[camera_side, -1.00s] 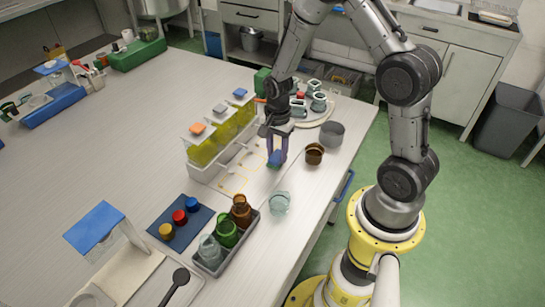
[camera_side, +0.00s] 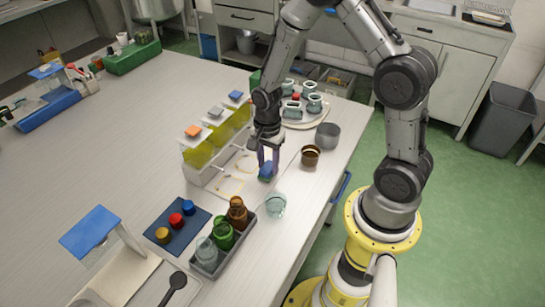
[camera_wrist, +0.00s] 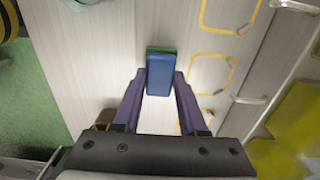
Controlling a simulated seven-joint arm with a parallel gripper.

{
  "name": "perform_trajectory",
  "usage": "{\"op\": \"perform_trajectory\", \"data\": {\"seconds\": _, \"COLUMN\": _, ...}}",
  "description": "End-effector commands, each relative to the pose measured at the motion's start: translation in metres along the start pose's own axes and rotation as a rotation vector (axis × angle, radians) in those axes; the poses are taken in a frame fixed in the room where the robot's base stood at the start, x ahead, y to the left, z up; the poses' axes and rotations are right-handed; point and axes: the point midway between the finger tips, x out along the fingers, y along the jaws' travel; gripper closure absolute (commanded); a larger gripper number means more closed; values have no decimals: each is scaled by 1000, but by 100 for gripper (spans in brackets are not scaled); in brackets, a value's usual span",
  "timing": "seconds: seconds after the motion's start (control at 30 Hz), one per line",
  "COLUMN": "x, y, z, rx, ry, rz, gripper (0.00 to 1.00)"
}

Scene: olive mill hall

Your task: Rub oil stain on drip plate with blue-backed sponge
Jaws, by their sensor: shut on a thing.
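My gripper (camera_side: 267,163) is shut on the blue-backed sponge (camera_side: 266,173). In the wrist view the sponge (camera_wrist: 161,75) shows its blue back and a green edge between the two purple fingertips (camera_wrist: 160,82). It is low over the pale drip plate (camera_side: 229,186), near its right side; whether it touches cannot be told. The plate has yellow outlined squares, which also show in the wrist view (camera_wrist: 212,73). A faint yellowish patch (camera_side: 245,163) lies left of the gripper; I cannot tell if it is the oil stain.
A rack of yellow oil containers (camera_side: 201,154) stands just left of the plate. A brown cup (camera_side: 311,156), a grey bowl (camera_side: 328,136) and a glass beaker (camera_side: 276,205) are to the right and front. A tray of bottles (camera_side: 206,264) stands nearer.

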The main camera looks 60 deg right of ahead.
Motion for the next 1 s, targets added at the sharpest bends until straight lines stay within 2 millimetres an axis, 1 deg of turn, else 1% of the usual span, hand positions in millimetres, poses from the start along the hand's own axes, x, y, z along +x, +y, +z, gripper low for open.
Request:
{"op": "perform_trajectory", "data": {"seconds": 0.1, "x": 0, "y": 0, "z": 12, "rx": -3, "ry": 0, "rz": 1, "gripper": 100}}
{"op": "perform_trajectory", "data": {"seconds": 0.57, "x": 0, "y": 0, "z": 53, "rx": -3, "ry": 0, "rz": 0, "gripper": 100}}
{"op": "perform_trajectory", "data": {"seconds": 1.0, "x": 0, "y": 0, "z": 11, "rx": 5, "ry": 0, "rz": -1, "gripper": 100}}
